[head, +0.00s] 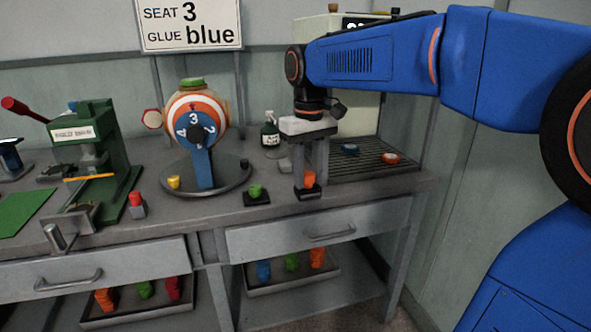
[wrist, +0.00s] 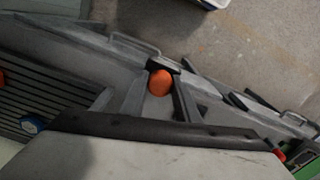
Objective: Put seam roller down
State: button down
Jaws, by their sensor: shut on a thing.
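My gripper (head: 309,189) points down over the front right of the bench, near the front edge. It is shut on an orange-topped tool, the seam roller (head: 309,178), which stands upright between the fingers. In the wrist view, the round orange end of the seam roller (wrist: 160,82) sits between the two grey fingers of my gripper (wrist: 163,88).
A small green-topped item on a black pad (head: 257,195) stands just left of my gripper. Further left is a striped ball on a round turntable (head: 222,187). A slatted rack (head: 372,168) with blue and orange caps lies to the right. A green press (head: 100,150) stands at left.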

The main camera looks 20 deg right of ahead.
jog(key=shift+w+f, duration=0.6)
jog(key=shift+w, duration=1.25)
jog(key=shift+w+f, duration=0.55)
jog(key=shift+w, duration=1.3)
jog(key=shift+w+f, duration=0.6)
jog(key=shift+w, duration=1.25)
jog(key=shift+f, duration=0.1)
jog(key=c, duration=1.4)
grip_release()
jog(key=shift+o, duration=0.2)
notch_tip(320, 180, up, 12)
jog(key=shift+s, duration=0.1)
